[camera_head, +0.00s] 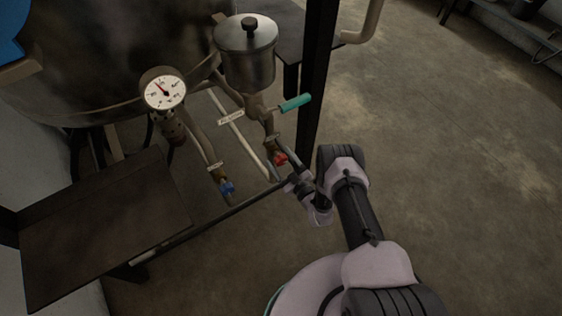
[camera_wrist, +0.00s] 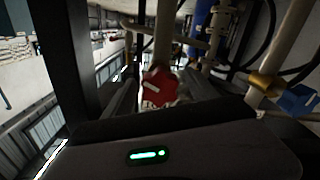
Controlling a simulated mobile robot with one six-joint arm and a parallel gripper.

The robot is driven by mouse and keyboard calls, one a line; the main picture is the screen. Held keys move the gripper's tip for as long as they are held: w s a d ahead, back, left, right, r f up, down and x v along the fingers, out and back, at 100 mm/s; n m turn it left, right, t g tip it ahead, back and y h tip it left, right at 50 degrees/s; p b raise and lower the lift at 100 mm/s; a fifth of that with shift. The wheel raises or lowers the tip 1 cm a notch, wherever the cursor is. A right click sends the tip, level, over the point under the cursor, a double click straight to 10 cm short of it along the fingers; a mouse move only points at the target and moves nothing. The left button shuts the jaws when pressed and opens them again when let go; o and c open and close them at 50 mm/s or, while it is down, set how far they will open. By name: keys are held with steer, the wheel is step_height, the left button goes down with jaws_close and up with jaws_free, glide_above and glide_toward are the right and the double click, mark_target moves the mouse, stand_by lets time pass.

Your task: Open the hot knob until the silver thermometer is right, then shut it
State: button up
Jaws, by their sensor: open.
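The red knob (camera_head: 281,159) sits on a pipe below the silver pot, and my gripper (camera_head: 292,178) is close to it on the lower right. In the wrist view the red knob (camera_wrist: 159,87) is straight ahead, between the open fingers; contact cannot be told. A dial thermometer (camera_head: 163,91) with a silver rim and white face stands at left; its red needle points to the upper left. Its numbers are too small to read. No hot label is legible on the red knob.
A blue knob (camera_head: 227,188) hangs on the pipe to the left and also shows in the wrist view (camera_wrist: 300,100). A green-handled lever (camera_head: 295,102) is above. A dark post (camera_head: 314,80) stands behind my gripper. A dark shelf (camera_head: 100,225) lies at lower left. The floor at right is clear.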

steer(key=shift+c, duration=0.4)
steer(key=c, duration=1.3)
steer(key=m+p, duration=0.1)
steer(key=m, duration=0.2)
steer(key=shift+r+p, duration=0.1)
steer(key=shift+p, duration=0.25)
steer(key=m+p, duration=0.1)
steer(key=m, duration=0.2)
steer(key=shift+m, duration=0.4)
steer(key=m+p, duration=0.2)
steer(key=m, duration=0.3)
steer(key=shift+m, duration=0.7)
steer(key=shift+f, duration=0.2)
